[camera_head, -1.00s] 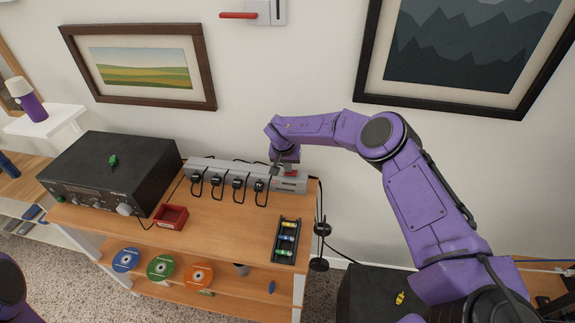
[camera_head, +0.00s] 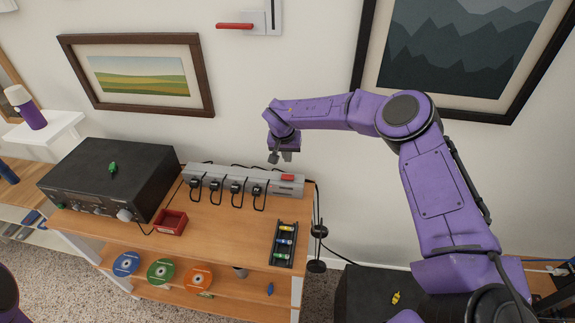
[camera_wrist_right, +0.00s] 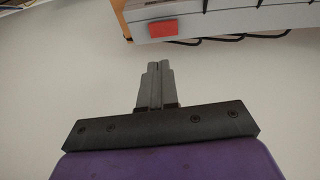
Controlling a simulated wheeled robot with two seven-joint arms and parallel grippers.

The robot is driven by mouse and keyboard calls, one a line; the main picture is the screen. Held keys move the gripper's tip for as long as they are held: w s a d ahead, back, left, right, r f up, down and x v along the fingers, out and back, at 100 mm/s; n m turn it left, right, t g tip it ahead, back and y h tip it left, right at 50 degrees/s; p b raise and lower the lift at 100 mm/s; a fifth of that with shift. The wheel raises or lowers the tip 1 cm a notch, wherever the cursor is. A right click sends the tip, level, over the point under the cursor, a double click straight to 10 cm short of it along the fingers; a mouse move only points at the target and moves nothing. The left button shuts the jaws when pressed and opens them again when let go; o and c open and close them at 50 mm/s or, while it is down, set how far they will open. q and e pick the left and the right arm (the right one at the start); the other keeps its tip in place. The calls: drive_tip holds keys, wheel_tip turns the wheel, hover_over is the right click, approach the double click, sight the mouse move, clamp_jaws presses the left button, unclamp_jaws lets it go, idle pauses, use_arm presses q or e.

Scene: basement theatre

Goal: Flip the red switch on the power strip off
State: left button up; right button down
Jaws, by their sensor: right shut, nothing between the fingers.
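The grey power strip (camera_head: 292,187) lies along the back edge of the wooden shelf top, against the wall, with several black plugs in it. Its red switch (camera_head: 287,177) is at the right end and in plain view. The strip (camera_wrist_right: 225,20) and red switch (camera_wrist_right: 163,28) also show at the top of the right wrist view. I cannot tell which way the switch is tipped. My right gripper (camera_head: 280,157) is above the strip's right end, apart from it; its fingers (camera_wrist_right: 156,82) are shut and empty. My left gripper is out of view.
A black receiver (camera_head: 112,178) stands at the left of the shelf top. A red tray (camera_head: 171,223) and a black battery tray (camera_head: 276,258) lie in front of the strip. Cables hang at the shelf's right end. A wall lever (camera_head: 236,26) and framed pictures are above.

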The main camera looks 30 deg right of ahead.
drive_tip(key=b+v, duration=0.1)
drive_tip(key=v, duration=0.4)
drive_tip(key=shift+a+r, duration=0.2)
drive_tip(key=shift+r, duration=0.15)
